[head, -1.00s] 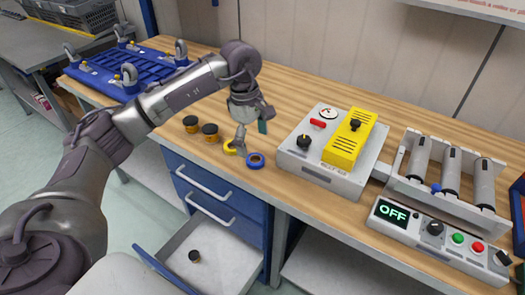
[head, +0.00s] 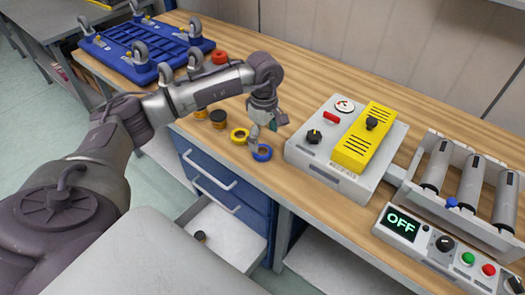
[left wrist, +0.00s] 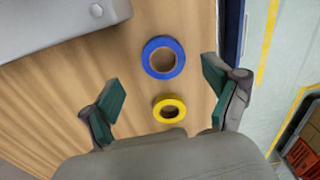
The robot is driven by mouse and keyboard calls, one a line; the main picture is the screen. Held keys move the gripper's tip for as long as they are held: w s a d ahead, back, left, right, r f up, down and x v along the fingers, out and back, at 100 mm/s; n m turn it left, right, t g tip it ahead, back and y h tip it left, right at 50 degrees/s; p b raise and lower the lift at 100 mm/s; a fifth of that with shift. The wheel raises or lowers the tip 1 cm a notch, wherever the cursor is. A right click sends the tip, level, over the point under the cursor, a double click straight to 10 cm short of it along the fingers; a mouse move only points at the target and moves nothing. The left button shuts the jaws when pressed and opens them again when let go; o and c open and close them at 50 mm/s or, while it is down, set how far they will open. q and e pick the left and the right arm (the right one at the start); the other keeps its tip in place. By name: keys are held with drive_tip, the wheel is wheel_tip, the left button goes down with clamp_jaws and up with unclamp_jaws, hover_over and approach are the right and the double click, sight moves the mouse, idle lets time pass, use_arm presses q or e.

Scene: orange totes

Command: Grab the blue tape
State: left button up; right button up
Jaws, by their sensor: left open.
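The blue tape (head: 262,153) is a ring lying flat near the front edge of the wooden bench. A yellow tape (head: 239,135) lies beside it, to its upper left in the head view. My left gripper (head: 264,130) is above the two rolls, pointing down. In the left wrist view my left gripper (left wrist: 160,105) is open and empty. There the blue tape (left wrist: 163,57) lies beyond the fingertips, and the yellow tape (left wrist: 169,108) shows between the two green-padded fingers. My right gripper is not in view.
A grey device with a yellow top (head: 345,146) stands right of the tapes. Dark jars (head: 218,118) and a red roll (head: 221,57) are to the left. An open drawer (head: 232,231) is below. A blue wheeled frame (head: 130,60) sits at the back left.

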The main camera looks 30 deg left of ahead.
sight(262, 155)
use_arm(q)
drive_tip(key=f+p, duration=0.1)
drive_tip(key=f, duration=0.3)
drive_tip(key=shift+s+a+f+p, duration=0.15)
drive_tip(key=shift+s+f+p, duration=0.05)
drive_tip(key=shift+p, duration=0.15)
drive_tip(key=shift+f, duration=0.2)
drive_tip(key=shift+c, duration=0.8)
drive_tip(key=c, duration=1)
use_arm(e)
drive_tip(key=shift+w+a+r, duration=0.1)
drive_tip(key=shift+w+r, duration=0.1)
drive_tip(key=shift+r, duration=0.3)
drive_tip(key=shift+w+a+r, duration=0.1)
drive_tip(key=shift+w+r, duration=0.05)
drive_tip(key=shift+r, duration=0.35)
